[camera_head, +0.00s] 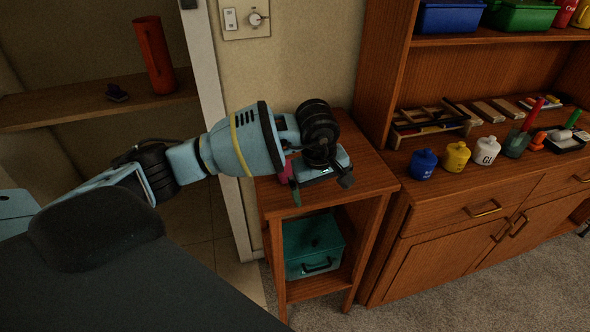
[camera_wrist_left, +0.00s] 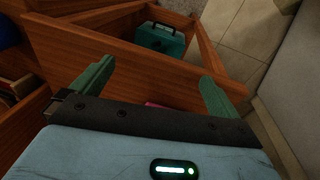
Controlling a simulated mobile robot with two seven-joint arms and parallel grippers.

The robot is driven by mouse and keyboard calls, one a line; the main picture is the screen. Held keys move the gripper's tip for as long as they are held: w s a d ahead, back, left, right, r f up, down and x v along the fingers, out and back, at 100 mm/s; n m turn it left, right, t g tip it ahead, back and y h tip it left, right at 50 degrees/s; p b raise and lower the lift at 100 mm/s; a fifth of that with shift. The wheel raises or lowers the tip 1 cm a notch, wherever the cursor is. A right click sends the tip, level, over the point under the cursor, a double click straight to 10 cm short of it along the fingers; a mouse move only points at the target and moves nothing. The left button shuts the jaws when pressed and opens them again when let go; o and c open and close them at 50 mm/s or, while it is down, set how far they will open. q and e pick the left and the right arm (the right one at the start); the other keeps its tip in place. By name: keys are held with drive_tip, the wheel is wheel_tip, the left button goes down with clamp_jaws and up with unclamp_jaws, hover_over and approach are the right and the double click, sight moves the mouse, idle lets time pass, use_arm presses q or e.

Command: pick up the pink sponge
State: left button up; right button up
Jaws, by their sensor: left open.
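The pink sponge (camera_head: 285,171) shows as a small pink patch on top of the small wooden side table, mostly hidden behind my left gripper (camera_head: 320,184). In the left wrist view a sliver of the sponge (camera_wrist_left: 154,103) shows at the edge of the gripper body, between the bases of the fingers. My left gripper (camera_wrist_left: 156,76) is open, with its two green fingers spread apart. It is over the table top and close to the sponge; I cannot tell whether they touch. My right gripper is in neither view.
The side table (camera_head: 372,172) holds a teal box (camera_head: 313,247) on its lower shelf. A wooden cabinet (camera_head: 440,210) with several canisters stands to the right. A white door frame (camera_head: 220,130) and a shelf with a red vase (camera_head: 154,55) are at left.

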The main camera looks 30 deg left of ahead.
use_arm(q)
drive_tip(key=w+a+r+y, duration=0.1)
drive_tip(key=a+r, duration=0.1)
drive_tip(key=a+r+y, duration=0.1)
drive_tip(key=a+r, duration=0.1)
drive_tip(key=a, duration=0.1)
drive_tip(key=w+a+r+y, duration=0.1)
drive_tip(key=a+r+y, duration=0.1)
drive_tip(key=a, duration=0.1)
drive_tip(key=shift+w+a+t, duration=0.15)
drive_tip(key=shift+w+t, duration=0.2)
drive_tip(key=shift+t, duration=0.05)
drive_tip(key=shift+x, duration=3.4)
drive_tip(key=shift+a+f, duration=0.15)
drive_tip(key=shift+f, duration=0.35)
drive_tip(key=shift+c, duration=0.4)
drive_tip(key=c, duration=0.8)
drive_tip(key=shift+r, duration=0.15)
